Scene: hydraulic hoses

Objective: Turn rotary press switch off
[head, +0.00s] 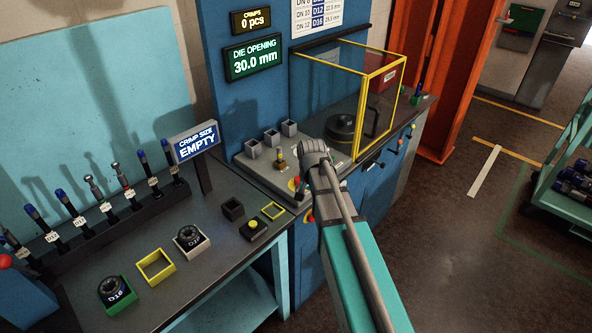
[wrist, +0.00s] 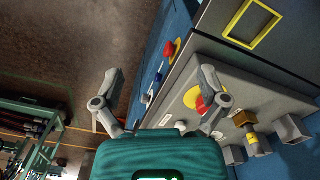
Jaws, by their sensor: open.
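A red switch handle on a yellow plate (wrist: 171,48) is on the blue front face of the press cabinet in the wrist view. It also shows small in the head view (head: 309,216), just left of my arm. Its exact turned position is too small to tell. My gripper (head: 314,150) is over the control panel in the head view, above and beyond the switch. In the wrist view my gripper (wrist: 162,88) has its two fingers wide apart, with nothing between them. A red button on a yellow disc (wrist: 200,100) is partly behind the right finger.
The press's yellow-framed guard (head: 400,88) stands right of my gripper. Grey square cups (head: 271,138) and a brass-coloured knob (head: 280,160) stand on the panel. Small coloured knobs (head: 400,147) line the cabinet front. The floor (head: 440,225) to the right is open.

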